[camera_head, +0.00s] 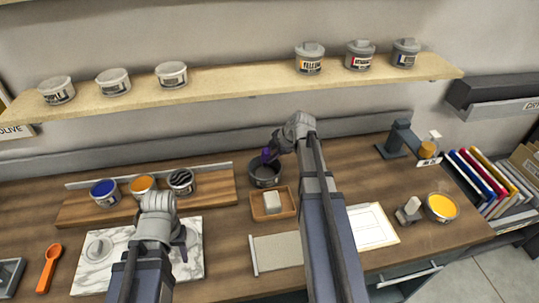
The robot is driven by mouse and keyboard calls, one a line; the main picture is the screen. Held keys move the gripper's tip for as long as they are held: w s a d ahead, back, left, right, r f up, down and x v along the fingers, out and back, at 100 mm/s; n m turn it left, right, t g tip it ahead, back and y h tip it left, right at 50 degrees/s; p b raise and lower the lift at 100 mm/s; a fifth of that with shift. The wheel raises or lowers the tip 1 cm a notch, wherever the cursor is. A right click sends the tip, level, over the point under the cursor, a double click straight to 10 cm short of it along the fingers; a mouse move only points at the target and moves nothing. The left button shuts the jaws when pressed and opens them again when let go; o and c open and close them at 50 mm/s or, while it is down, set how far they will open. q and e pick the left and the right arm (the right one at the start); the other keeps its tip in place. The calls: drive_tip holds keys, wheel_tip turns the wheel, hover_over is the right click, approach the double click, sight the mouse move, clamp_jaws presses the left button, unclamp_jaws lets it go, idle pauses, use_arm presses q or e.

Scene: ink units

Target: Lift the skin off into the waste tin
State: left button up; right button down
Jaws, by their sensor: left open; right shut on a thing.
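My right gripper (277,150) is shut on a small purple thing (267,154) just above the dark grey open tin (265,178), near its back rim. The purple thing is too small to tell whether it is a handle or a piece of skin, and I cannot tell whether it touches the tin. The tin's inside looks dark. My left gripper (184,240) is open above the right part of the white marble slab (120,257), partly hidden by its own wrist. Open tins of blue ink (104,192), orange ink (143,187) and black-and-white streaked content (181,181) stand on a wooden rack.
A wooden tray (272,215) with a pale block stands in front of the grey tin. An orange spoon (49,267) lies left of the slab. A yellow tin (441,207) stands at right. A shelf (230,80) with lidded tins runs above the bench.

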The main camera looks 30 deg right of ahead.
wheel_tip(320, 180, up, 6)
drive_tip(key=p, duration=0.5)
drive_tip(key=shift+r+p, duration=0.25)
drive_tip(key=shift+p, duration=0.05)
